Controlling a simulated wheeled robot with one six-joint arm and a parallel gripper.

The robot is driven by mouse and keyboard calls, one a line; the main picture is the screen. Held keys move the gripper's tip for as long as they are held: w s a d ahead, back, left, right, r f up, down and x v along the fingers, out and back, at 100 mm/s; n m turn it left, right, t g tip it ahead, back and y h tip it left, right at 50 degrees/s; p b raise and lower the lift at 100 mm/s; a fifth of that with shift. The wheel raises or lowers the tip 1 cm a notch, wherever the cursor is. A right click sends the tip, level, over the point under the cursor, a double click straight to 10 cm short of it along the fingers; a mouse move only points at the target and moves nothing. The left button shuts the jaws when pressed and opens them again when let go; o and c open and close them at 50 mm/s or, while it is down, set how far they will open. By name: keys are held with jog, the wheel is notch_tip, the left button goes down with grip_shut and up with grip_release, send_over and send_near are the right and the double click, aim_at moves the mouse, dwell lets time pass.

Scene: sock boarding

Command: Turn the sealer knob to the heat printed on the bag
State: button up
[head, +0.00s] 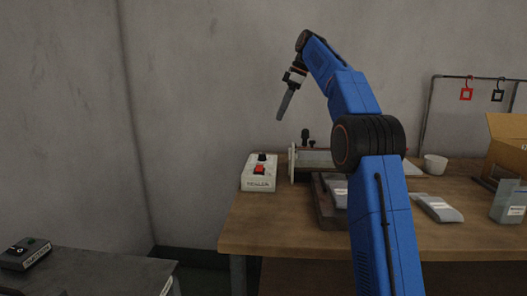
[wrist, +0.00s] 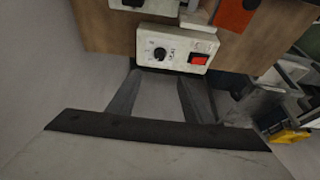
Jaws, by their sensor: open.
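The sealer's white control box (head: 257,180) sits at the left end of the wooden table. It has a black knob (head: 262,156) and a red switch (head: 259,169). In the wrist view the box also shows a round knob (wrist: 160,53) on a dial, left of the red switch (wrist: 199,59); the dial marks are too small to read. My gripper (head: 284,108) hangs above and slightly right of the box, apart from it, pointing down. In the wrist view its two fingers (wrist: 160,90) are spread with nothing between them. Grey bags (head: 438,208) lie on the table; their print is unreadable.
The sealer (head: 312,158) stands right of the box, partly behind my arm. A white cup (head: 435,164), an upright grey bag (head: 508,204) and a cardboard box (head: 508,145) are to the right. A rack (head: 466,77) holds red and black tags. A dark side table (head: 85,272) carries a small device (head: 25,253).

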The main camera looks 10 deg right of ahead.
aim_at(262, 157)
jog(key=x, duration=1.7)
jog(key=shift+w+a+f, duration=0.1)
jog(key=shift+f, duration=0.05)
jog(key=c, duration=1)
